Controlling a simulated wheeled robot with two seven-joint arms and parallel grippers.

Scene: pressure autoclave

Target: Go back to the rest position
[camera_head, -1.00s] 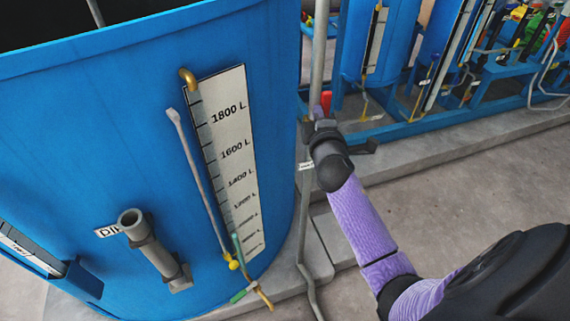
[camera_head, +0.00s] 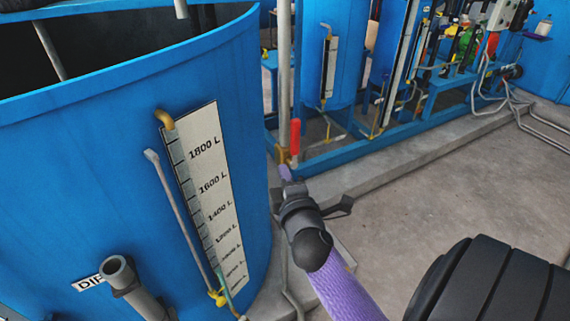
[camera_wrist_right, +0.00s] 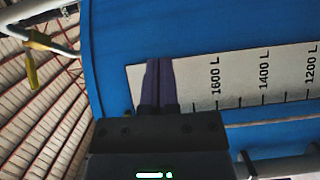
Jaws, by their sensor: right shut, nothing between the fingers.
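My right gripper (camera_head: 285,172) shows in the head view at the end of the purple and black arm. Its purple fingers are together with nothing between them. It is in front of a grey vertical pipe with a red-handled valve (camera_head: 295,137), to the right of the blue tank (camera_head: 90,190); whether it touches the pipe I cannot tell. In the right wrist view the closed fingers (camera_wrist_right: 158,85) appear against the blue tank and its white litre scale (camera_wrist_right: 240,75). My left gripper is not in view.
The tank bears a litre scale (camera_head: 205,165), a thin side pipe and a grey stub pipe (camera_head: 118,272). Blue framed equipment (camera_head: 400,130) stands behind on a concrete plinth. Bare floor (camera_head: 450,190) lies to the right. A yellow-handled pipe (camera_wrist_right: 32,65) shows at the wrist view's left.

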